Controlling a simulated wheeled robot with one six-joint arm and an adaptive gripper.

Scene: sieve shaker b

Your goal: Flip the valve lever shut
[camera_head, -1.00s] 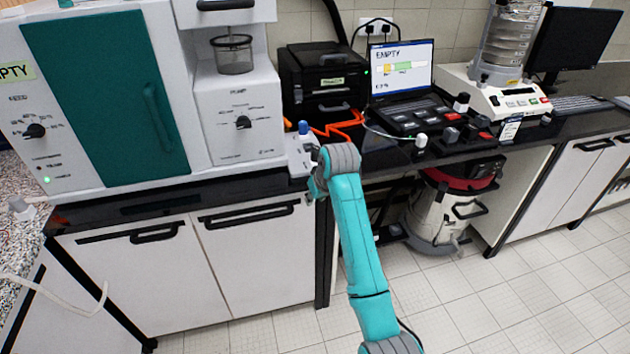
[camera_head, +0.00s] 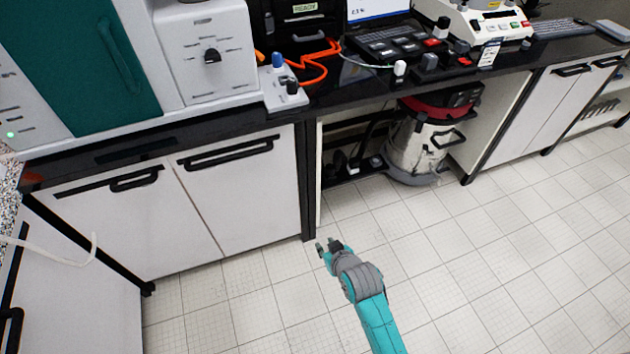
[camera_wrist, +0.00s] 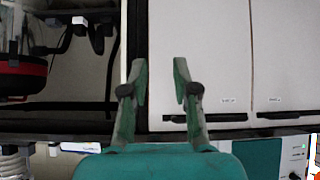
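My gripper (camera_head: 327,245) is low in front of the bench, seen over the floor tiles in the head view. In the wrist view my gripper (camera_wrist: 160,85) has its two fingers apart with nothing between them. A small grey block (camera_head: 285,95) at the bench's front edge carries a blue knob (camera_head: 278,60) and a black knob (camera_head: 292,87), with an orange hose (camera_head: 315,72) beside it. My gripper is well apart from it. I cannot make out for certain which part is the valve lever, or its position.
White cabinet doors (camera_head: 245,190) with black handles stand left of my gripper. A red-topped vacuum (camera_head: 420,140) sits in the open bay under the black bench top (camera_head: 350,95). The tiled floor (camera_head: 480,270) is clear at right.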

